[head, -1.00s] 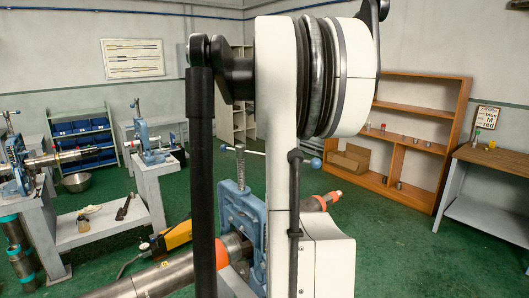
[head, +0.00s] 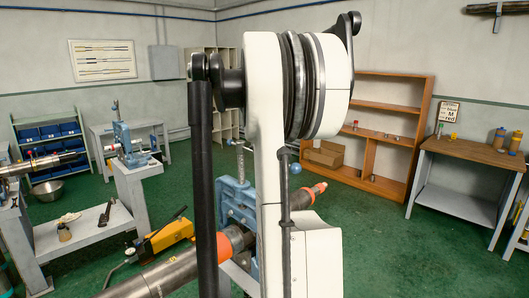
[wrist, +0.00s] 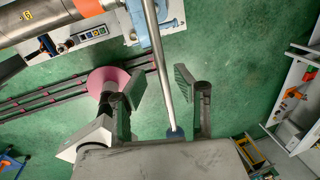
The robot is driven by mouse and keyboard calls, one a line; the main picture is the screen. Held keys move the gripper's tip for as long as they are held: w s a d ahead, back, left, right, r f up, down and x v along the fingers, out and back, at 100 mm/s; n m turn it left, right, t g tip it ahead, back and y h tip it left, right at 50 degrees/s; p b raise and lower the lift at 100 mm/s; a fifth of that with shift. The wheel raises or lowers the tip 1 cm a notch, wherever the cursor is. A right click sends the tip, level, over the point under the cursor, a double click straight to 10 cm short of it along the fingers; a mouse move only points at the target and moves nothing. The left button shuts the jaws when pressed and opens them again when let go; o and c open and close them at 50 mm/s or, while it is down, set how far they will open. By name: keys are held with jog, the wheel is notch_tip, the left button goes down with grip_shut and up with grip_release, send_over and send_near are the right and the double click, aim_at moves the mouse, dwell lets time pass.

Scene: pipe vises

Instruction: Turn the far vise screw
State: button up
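A blue pipe vise (head: 238,200) stands partly behind my arm in the head view, with an upright threaded screw (head: 240,162) on top and a blue ball (head: 295,168) at the handle's end. In the wrist view, the metal handle bar (wrist: 157,60) runs down from the blue vise body (wrist: 139,18) and passes between the fingers of my gripper (wrist: 163,92). The gripper is open, with gaps on both sides of the bar. My gripper is hidden in the head view.
A thick pipe (head: 180,270) with an orange band runs through this vise. Another blue vise (head: 129,143) stands on a pedestal at left. A yellow tool (head: 168,236) is beside the pipe. A wooden shelf (head: 412,130) and workbench (head: 476,150) stand at right, with open green floor before them.

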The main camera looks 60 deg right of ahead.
jog(key=shift+s+d+r, duration=0.1)
jog(key=shift+d+r, duration=0.05)
jog(key=shift+d, duration=0.05)
notch_tip(320, 180, up, 12)
jog(key=w+a, duration=0.1)
jog(key=a, duration=0.1)
jog(key=shift+a+f, duration=0.25)
jog(key=shift+a, duration=0.05)
